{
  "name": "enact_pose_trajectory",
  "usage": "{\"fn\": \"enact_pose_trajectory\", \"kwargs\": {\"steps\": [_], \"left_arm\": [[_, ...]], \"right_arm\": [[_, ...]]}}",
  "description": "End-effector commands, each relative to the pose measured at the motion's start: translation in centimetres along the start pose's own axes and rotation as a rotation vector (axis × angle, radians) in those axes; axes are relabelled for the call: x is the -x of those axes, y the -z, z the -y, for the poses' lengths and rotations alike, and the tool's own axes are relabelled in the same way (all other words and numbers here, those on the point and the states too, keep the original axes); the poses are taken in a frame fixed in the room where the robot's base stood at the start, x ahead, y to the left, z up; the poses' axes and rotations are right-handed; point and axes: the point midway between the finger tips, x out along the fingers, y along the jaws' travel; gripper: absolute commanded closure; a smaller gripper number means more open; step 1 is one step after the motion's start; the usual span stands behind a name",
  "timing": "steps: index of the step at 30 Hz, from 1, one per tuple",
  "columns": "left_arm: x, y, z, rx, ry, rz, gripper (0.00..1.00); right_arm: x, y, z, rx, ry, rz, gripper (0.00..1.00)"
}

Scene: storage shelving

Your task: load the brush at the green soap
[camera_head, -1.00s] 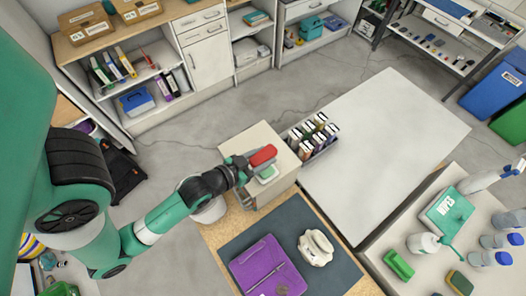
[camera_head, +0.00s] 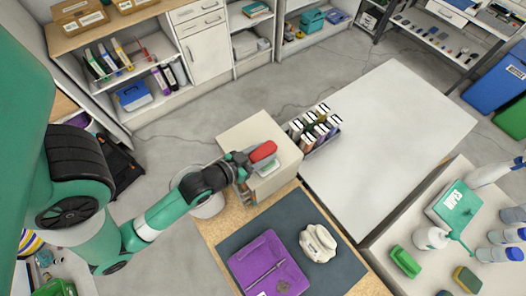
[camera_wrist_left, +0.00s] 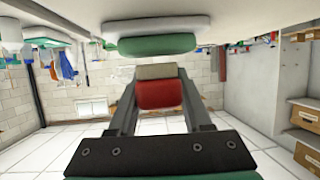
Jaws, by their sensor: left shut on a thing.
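My left gripper (camera_head: 242,165) is shut on a brush with a red body (camera_head: 263,151). In the left wrist view the brush shows as a red block (camera_wrist_left: 159,95) with a beige bristle face (camera_wrist_left: 157,71) between the two fingers. The green soap (camera_wrist_left: 157,45) lies in a pale dish (camera_wrist_left: 157,25) in that view, just beyond the bristles, with a narrow gap in the picture. In the head view the soap dish (camera_head: 268,168) sits on a beige cabinet, partly hidden under the brush. Whether bristles and soap touch is unclear there. My right gripper is not in view.
The beige cabinet (camera_head: 240,135) stands against a white table (camera_head: 400,130) and a bench with a dark mat (camera_head: 335,270) bearing a purple tray (camera_head: 245,265) and a pale rounded object (camera_head: 318,243). A book bin (camera_head: 330,143) is close to the right. Bottles stand on the right-hand table.

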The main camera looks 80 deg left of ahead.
Motion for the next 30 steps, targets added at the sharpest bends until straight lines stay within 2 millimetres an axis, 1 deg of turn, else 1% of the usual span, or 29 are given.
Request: {"fn": "enact_pose_trajectory", "kwargs": {"steps": [30], "left_arm": [[-0.4,-1.0,0.0,0.000,0.000,0.000,1.00]], "right_arm": [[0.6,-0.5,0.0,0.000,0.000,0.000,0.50]]}}
